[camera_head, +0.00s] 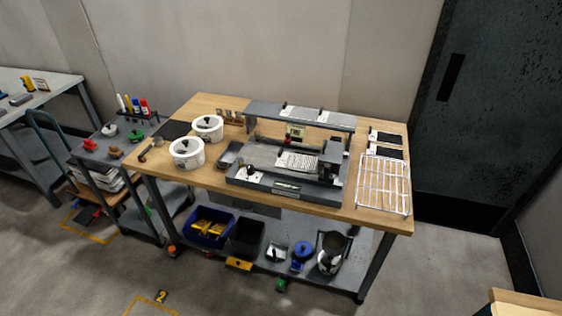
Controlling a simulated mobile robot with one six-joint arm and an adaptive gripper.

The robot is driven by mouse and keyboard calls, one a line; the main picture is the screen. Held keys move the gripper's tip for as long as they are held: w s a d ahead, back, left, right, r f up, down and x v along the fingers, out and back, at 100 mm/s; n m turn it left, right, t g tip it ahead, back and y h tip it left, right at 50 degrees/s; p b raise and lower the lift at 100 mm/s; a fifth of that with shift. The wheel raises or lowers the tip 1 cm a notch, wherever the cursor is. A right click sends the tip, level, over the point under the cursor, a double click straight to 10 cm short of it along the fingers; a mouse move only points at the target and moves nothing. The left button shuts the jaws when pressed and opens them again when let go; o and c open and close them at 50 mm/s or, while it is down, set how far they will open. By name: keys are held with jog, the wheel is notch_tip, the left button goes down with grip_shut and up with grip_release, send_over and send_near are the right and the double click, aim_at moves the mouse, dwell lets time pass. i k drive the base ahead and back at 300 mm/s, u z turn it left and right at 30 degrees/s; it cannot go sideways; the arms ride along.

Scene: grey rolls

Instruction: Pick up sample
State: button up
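No object in view can be told for certain as the sample. A grey bench machine (238,178) stands on the wooden workbench (330,207), with a light, lined sheet or plate (297,161) on its bed. On the grey raised shelf (265,111) behind it lie two pale flat pieces, a left one (301,113) and a right one (336,118). Two dark flat pieces with white ends (386,137) lie at the bench's right back. My gripper is not in view.
Two white lidded pots (187,153) stand at the bench's left, and a wire rack (384,186) lies at its right. A tool cart (115,150) stands left. Floor in front is mostly clear; a wooden corner (515,303) shows lower right.

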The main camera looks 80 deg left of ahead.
aim_at(304, 163)
jog(key=k, duration=1.65)
jog(key=u, duration=1.9)
jog(key=i, duration=0.85)
jog(key=u, duration=0.1)
